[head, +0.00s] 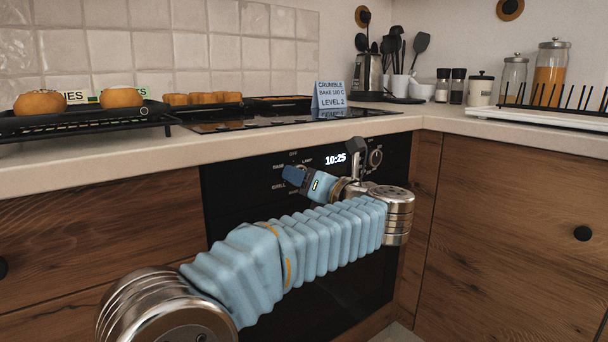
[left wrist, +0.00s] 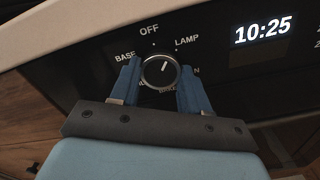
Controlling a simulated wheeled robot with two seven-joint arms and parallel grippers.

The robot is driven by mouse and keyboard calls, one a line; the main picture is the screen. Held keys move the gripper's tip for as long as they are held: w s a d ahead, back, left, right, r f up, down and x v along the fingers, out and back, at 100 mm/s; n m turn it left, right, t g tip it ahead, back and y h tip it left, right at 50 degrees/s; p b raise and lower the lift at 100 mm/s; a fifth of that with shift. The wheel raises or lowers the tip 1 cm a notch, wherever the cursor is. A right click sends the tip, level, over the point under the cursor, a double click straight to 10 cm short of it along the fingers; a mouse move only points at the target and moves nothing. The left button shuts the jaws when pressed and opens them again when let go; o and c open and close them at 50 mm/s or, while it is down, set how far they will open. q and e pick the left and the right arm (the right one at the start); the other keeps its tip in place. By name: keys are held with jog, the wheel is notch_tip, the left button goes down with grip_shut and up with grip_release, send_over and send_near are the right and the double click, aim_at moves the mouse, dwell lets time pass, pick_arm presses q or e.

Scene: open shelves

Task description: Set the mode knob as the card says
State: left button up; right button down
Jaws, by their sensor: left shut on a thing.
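The card (head: 330,97) stands on the counter behind the hob. It reads CRUMBLE, BAKE, a temperature that looks like 180 C, and LEVEL 2. The round mode knob (left wrist: 160,70) is on the black oven panel, with OFF above, LAMP upper right and BASE upper left. Its white mark points up and slightly right, towards LAMP. Lower labels are partly hidden by the fingers. My left gripper (head: 291,175) is at the panel, its blue fingers shut on the knob from both sides, as the left wrist view (left wrist: 158,82) shows. It hides the knob in the head view. My right gripper is not in view.
A lit display (head: 335,159) reads 10:25, with a second knob (head: 375,158) to its right. A black rack (head: 88,123) with buns stands on the counter at left. Jars and utensils stand at the back right. Wooden cabinets flank the oven.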

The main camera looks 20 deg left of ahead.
pick_arm(q)
jog(key=shift+r+m+p, duration=0.1)
jog(key=shift+m+p, duration=5.65)
jog(key=shift+m, duration=2.45)
jog(key=o, duration=1.1)
jog(key=shift+c, duration=0.2)
jog(key=shift+s, duration=0.1)
jog(key=v, duration=1.3)
jog(key=shift+s+d+b, duration=0.2)
jog(key=shift+d+b, duration=0.1)
jog(key=shift+b, duration=0.1)
